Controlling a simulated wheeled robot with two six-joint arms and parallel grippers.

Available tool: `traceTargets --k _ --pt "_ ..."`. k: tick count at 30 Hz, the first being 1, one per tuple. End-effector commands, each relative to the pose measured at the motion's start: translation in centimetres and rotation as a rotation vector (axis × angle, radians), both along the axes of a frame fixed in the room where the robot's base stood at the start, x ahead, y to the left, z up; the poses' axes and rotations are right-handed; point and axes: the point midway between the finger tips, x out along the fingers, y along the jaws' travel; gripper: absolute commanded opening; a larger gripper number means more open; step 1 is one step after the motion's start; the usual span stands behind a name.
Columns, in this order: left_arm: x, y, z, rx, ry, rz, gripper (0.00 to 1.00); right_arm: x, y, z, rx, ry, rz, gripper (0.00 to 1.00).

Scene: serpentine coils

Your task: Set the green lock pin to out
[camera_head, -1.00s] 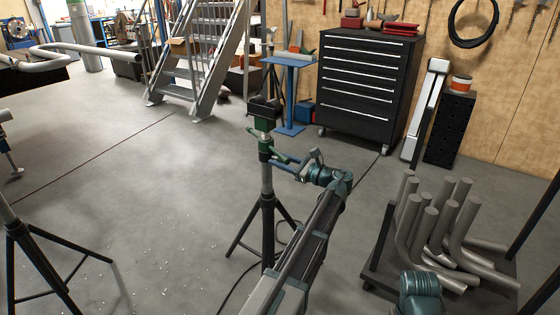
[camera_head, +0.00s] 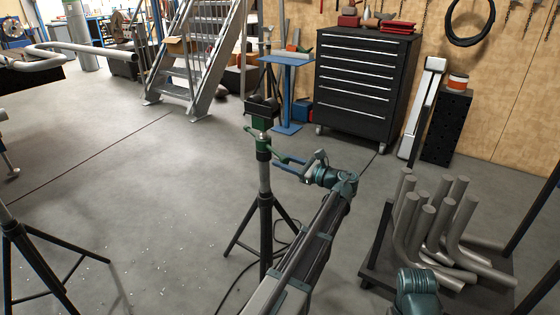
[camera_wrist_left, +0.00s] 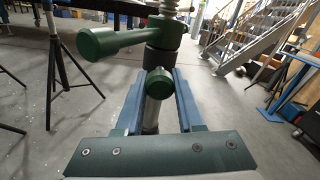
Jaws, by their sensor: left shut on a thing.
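The green lock pin (camera_wrist_left: 160,83), with a rounded cap and a grey shank, lies between the blue fingers of my left gripper (camera_wrist_left: 161,74) in the left wrist view. The gripper is shut on it. In the head view my left gripper (camera_head: 283,161) reaches the upper part of a black tripod stand (camera_head: 265,215) from the right. The stand has a green collar (camera_head: 261,139) below a black top. A larger green handle (camera_wrist_left: 97,42) sticks out to the left above the pin in the wrist view. The pin's inner end is hidden. My right gripper is out of view.
A cart with bent grey pipes (camera_head: 435,220) stands at the right. A black drawer cabinet (camera_head: 365,85) and a blue stand (camera_head: 287,95) are behind. Another tripod (camera_head: 40,265) stands at the lower left. The floor between the tripods is clear.

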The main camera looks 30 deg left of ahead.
Motion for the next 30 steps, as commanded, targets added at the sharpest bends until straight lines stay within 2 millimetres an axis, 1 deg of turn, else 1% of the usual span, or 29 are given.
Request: traceTargets --k 2,3,8,17,20,23,30 --pt "-0.1 -0.3 -0.1 -0.003 0.0 -0.001 0.0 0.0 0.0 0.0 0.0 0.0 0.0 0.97" --pt "-0.1 -0.3 -0.1 -0.003 0.0 -0.001 0.39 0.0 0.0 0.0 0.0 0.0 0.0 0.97" --pt "-0.1 -0.3 -0.1 -0.003 0.0 -0.001 0.68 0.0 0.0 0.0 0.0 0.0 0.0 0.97" --pt "-0.1 -0.3 -0.1 -0.002 0.0 -0.001 0.68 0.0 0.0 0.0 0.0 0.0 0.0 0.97" --pt "-0.1 -0.9 -0.1 -0.002 0.0 -0.001 0.68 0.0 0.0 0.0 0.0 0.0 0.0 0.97" --pt "-0.2 -2.4 -0.1 -0.001 0.0 -0.003 0.68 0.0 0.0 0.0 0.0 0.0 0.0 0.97" --pt "-0.6 -7.7 -0.1 -0.002 0.0 -0.005 0.68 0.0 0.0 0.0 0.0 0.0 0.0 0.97"
